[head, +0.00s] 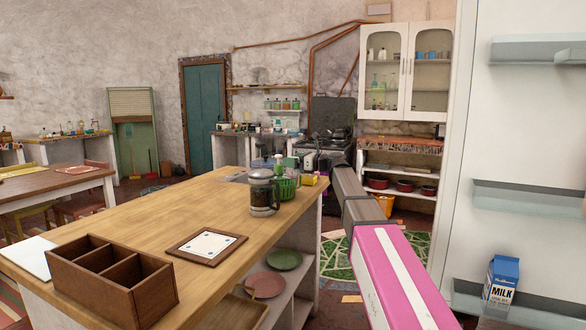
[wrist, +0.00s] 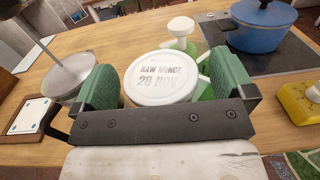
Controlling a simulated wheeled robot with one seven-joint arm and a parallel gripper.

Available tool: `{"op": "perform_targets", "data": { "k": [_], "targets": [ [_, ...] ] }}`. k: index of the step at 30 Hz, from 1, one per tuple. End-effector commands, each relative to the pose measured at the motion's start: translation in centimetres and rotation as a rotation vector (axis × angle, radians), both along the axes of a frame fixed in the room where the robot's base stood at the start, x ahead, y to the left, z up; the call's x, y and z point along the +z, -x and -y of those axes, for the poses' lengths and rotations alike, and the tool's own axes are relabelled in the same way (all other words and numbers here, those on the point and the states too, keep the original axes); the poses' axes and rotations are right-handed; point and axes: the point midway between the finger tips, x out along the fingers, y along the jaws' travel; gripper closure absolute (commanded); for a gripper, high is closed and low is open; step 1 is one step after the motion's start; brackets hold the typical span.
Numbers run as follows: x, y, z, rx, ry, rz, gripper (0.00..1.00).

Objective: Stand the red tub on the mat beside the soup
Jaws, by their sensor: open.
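In the wrist view, a round white lid marked "RAW MINCE 28 NOV" (wrist: 165,78) lies between the green fingers of my open gripper (wrist: 163,68). I look down on it, so the container's sides are hidden and I cannot tell their colour. Whether the fingers touch it is unclear. A brown-edged white square with blue marks (head: 207,246), possibly the mat, lies bare on the wooden counter in the head view; it also shows at the left of the wrist view (wrist: 27,115). I cannot make out anything marked as soup.
A brown divided box (head: 112,290) sits at the near left. In the wrist view, a blue pot (wrist: 262,27) and a yellow item (wrist: 300,102) are on the right. The counter's middle is clear.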

Motion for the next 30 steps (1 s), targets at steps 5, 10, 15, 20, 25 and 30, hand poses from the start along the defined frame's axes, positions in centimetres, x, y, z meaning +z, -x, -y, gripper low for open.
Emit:
{"op": "perform_targets", "data": {
  "k": [5, 10, 15, 20, 25, 30],
  "targets": [
    [0.0, -0.2, -0.6, -0.001, 0.0, 0.0, 0.0],
    [0.0, -0.2, -0.6, -0.001, 0.0, -0.001, 0.2],
    [0.0, -0.2, -0.5, -0.001, 0.0, -0.001, 0.56],
    [0.0, -0.2, -0.5, -0.001, 0.0, -0.001, 0.61],
    [0.7, -0.2, -0.5, -0.001, -0.001, -0.001, 0.61],
    [3.2, -0.3, -0.5, 0.0, -0.001, 0.003, 0.61]
  ]
}}
